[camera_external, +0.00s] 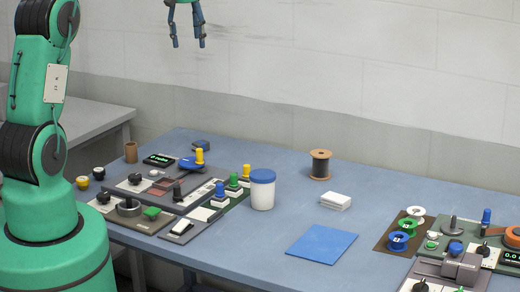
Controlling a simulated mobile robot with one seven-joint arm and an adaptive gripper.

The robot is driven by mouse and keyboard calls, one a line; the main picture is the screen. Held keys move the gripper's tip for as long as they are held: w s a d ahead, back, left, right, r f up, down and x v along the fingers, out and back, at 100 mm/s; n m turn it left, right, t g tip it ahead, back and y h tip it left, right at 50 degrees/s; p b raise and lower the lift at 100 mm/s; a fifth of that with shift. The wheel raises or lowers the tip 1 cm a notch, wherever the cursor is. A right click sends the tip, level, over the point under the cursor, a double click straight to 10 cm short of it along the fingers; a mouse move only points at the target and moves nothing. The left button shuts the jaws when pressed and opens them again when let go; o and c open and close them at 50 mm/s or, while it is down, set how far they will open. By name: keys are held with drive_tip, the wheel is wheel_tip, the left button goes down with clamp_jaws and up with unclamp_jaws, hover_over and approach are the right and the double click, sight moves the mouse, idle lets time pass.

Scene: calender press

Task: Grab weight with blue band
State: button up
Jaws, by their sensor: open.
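My gripper (188,43) hangs high above the back of the table, in front of the wall. Its two dark blue fingers are apart, with nothing between them. I cannot make out for sure a weight with a blue band. Two small dark round pieces stand at the table's left edge, one with a yellowish top (83,183) and one darker (99,173); their bands are too small to tell. A small dark blue-grey piece (201,146) lies at the back left. A white jar with a blue lid (262,190) stands near the middle.
Panels with knobs and pegs (150,200) cover the left of the blue-grey table; more devices (460,245) with spools are at right. A brown cylinder (131,152), a wire spool (320,165), a white stack (335,201) and a blue sheet (321,244) stand apart. The back middle is clear.

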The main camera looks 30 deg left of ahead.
drive_tip(key=w+a+f+n+g+p, duration=0.1)
drive_tip(key=w+a+f+n+p, duration=0.3)
drive_tip(key=w+f, duration=0.7)
drive_tip(key=n+g, duration=0.1)
hover_over(201, 142)
wheel_tip(201, 142, down, 15)
drive_tip(key=shift+s+b, duration=0.2)
drive_tip(key=shift+b, duration=0.2)
drive_tip(key=shift+f, duration=0.25)
drive_tip(key=shift+f, duration=4.15)
drive_tip(key=shift+f, duration=0.1)
drive_tip(key=shift+f, duration=2.5)
